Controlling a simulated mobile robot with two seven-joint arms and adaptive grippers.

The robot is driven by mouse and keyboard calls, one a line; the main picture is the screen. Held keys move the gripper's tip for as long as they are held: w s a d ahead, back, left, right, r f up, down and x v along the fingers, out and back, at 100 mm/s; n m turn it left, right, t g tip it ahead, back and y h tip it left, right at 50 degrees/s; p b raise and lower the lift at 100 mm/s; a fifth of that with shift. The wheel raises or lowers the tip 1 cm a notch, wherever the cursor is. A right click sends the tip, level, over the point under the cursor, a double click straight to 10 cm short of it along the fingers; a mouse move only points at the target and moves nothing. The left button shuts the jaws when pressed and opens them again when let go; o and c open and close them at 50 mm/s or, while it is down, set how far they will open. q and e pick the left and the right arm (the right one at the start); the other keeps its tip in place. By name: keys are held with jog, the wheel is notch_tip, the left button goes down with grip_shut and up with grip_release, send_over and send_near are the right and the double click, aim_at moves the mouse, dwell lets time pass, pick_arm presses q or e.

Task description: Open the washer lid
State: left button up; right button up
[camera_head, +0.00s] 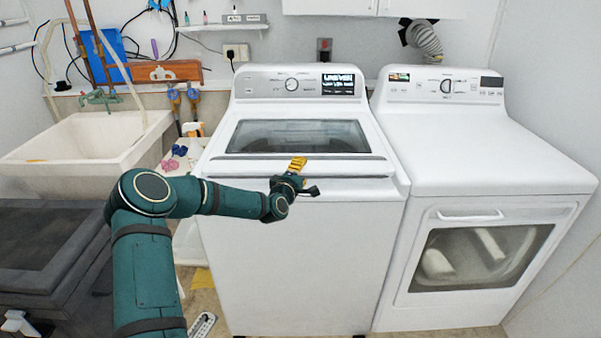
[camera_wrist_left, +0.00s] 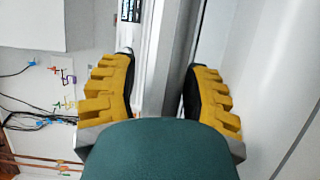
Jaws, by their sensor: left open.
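The washer (camera_head: 295,250) is the white top-loader in the middle of the head view. Its lid (camera_head: 298,136), with a dark glass window, lies closed on top. My left gripper (camera_head: 298,164) is at the front edge of the lid, with its yellow fingers over that edge. In the left wrist view my left gripper (camera_wrist_left: 160,95) is open, its yellow fingers apart on either side of a grey and white edge strip (camera_wrist_left: 172,60). I cannot tell whether the fingers touch it. My right gripper is in neither view.
A white dryer (camera_head: 480,160) with a front window door stands close to the right of the washer. A utility sink (camera_head: 90,150) stands at the left. Small bottles and cloths lie between sink and washer. The washer's control panel (camera_head: 298,84) rises behind the lid.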

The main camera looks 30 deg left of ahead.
pick_arm(q)
jog(key=c, duration=0.8)
jog(key=shift+r, duration=0.1)
grip_shut()
